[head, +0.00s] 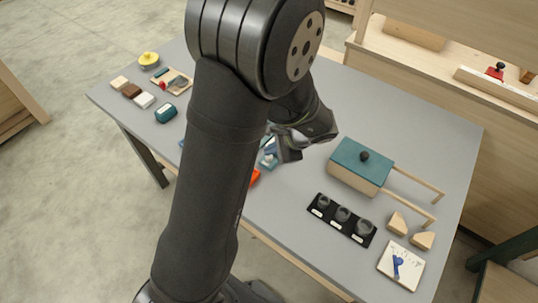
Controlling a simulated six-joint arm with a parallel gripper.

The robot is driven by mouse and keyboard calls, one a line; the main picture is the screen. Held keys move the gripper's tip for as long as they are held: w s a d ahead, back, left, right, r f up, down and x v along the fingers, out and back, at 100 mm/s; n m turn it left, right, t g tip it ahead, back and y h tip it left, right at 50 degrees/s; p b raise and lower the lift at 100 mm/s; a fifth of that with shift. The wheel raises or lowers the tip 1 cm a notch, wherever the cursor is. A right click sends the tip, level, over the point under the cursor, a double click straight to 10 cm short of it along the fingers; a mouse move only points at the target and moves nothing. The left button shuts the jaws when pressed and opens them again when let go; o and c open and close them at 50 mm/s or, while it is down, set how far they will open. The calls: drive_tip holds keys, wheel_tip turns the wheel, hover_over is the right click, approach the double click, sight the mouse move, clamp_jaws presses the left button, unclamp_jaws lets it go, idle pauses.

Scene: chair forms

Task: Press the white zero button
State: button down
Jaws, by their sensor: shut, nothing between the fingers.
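I cannot make out a white zero button in the head view; my arm covers the middle of the table. Beside the arm, a small teal and white device (268,160) shows only in part, close to my gripper. My gripper (290,154) is shut and empty, pointing down over the middle of the table. Whether it touches the device cannot be told.
The grey table (410,130) has a teal-topped wooden box (350,172) on rails, a black strip with dark knobs (342,216), wooden wedges (397,223) and a white dial plate (401,265) at right. Small blocks (131,90) and a yellow pot (149,59) stand at left.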

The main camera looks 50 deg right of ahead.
drive_tip(key=shift+r, duration=0.45)
drive_tip(key=shift+r, duration=0.1)
drive_tip(key=shift+r, duration=2.4)
drive_tip(key=shift+f, duration=0.15)
wheel_tip(320, 180, up, 4)
drive_tip(key=shift+r, duration=0.1)
